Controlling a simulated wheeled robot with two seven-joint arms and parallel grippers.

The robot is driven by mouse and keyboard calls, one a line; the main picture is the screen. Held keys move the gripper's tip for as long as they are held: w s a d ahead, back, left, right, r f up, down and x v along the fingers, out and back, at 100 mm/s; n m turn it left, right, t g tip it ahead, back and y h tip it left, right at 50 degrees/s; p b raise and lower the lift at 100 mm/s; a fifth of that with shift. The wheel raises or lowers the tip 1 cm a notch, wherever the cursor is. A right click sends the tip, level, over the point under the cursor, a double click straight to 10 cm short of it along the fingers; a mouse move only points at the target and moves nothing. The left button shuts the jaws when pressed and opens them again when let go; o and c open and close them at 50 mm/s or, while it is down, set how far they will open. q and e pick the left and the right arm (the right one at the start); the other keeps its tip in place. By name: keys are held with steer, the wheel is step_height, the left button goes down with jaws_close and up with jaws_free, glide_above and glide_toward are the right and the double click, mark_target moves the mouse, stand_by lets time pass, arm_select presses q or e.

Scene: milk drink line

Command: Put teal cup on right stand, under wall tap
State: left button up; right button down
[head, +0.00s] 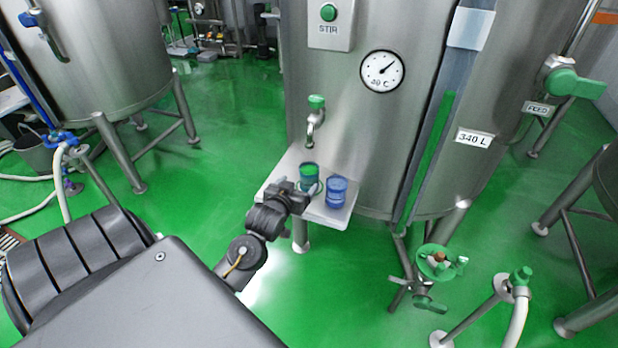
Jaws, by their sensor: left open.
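A green-teal cup (308,171) stands on the left part of a pale shelf (340,217) on the front of the tank. A small tap with a green knob (316,113) sticks out of the tank wall above it. My left gripper (310,189) is open and low at the near side of this cup, hiding its lower part. I cannot tell whether the fingers are around the cup. A blue cup (337,191) stands just right of it on the same shelf. My right gripper is not in view.
The steel tank (360,140) rises right behind the shelf, with a STIR button (329,13) and a dial (382,71). A green valve fitting (440,262) and pipes stand low at the right. Green floor is open left of the shelf.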

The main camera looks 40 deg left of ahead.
mark_target(312, 169)
arm_select(q)
steer(key=x, duration=0.5)
steer(key=shift+w, duration=0.35)
steer(key=shift+p+x, duration=0.7)
steer(key=shift+x, duration=1.9)
steer(key=shift+w+d+r, duration=0.1)
steer(key=c, duration=1.3)
